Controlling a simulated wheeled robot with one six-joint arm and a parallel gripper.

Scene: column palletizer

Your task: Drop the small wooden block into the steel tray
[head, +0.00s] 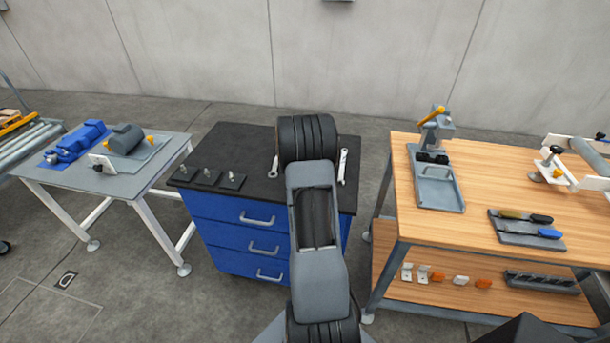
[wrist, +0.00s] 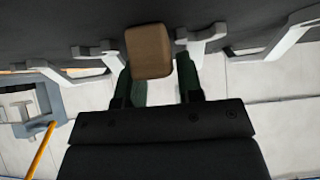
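The small wooden block (wrist: 149,51) is brown and shows in the wrist view, at the top middle. My gripper (wrist: 161,62) has two dark green fingers with a gap between them. The block overlaps the end of the left-hand finger in the picture and lies close beside the right-hand finger. I cannot tell whether both fingers touch it. In the head view my own arm hides the gripper and block, over the black-topped blue cabinet (head: 250,150). A grey steel tray (head: 437,190) sits on the wooden workbench (head: 480,165) at right.
A press with an orange handle (head: 437,125) stands behind the tray. Screwdrivers (head: 527,228) lie right of it. A gap separates cabinet and workbench.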

